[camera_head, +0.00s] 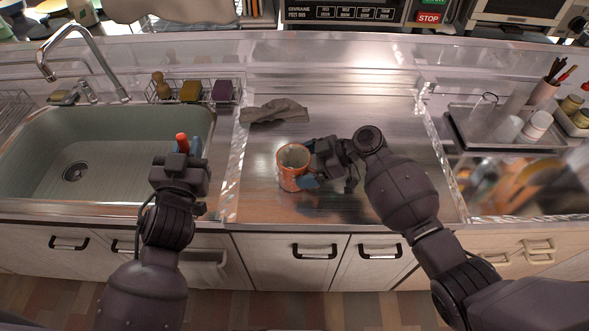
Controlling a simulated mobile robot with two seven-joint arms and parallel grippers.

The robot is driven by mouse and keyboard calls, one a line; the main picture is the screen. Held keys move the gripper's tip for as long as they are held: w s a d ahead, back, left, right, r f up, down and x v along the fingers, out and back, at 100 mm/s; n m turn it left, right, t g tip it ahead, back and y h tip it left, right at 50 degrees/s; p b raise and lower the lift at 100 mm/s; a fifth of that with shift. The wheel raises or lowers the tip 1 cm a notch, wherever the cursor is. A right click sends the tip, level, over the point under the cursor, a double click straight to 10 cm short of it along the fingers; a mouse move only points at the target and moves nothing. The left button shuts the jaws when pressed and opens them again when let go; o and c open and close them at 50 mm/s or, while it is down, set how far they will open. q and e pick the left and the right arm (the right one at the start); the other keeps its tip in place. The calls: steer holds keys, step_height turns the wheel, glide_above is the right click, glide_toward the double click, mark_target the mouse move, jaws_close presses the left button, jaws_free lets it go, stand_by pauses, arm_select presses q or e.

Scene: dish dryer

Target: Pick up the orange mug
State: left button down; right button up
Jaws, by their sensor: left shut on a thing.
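The orange mug (288,179) stands upright on the steel counter, right of the sink, its mouth facing up. My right gripper (308,166) is at the mug's right side, with a bluish fingertip in front of the mug's lower right. The far finger is hard to make out, so I cannot tell whether the jaws are closed on the mug. My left gripper (188,147) is over the sink's right edge, shut on a small orange-red thing (182,141). Most of that thing is hidden between the fingers.
A grey cloth (274,111) lies behind the mug. The sink (110,150) with its faucet (85,50) is on the left. A wire rack (206,97) holds sponges. A tray (468,136) with cups is at right. The counter in front of the cloth is mostly clear.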

steer(key=c, duration=0.8)
arm_select(q)
steer(key=shift+r+p, duration=0.45)
steer(key=shift+r, duration=0.25)
arm_select(e)
step_height(320, 180, up, 20)
steer(key=shift+r, duration=0.1)
steer(key=shift+c, duration=0.3)
arm_select(q)
step_height(320, 180, up, 8)
steer(key=shift+f, duration=0.1)
arm_select(e)
steer(key=shift+f, duration=0.2)
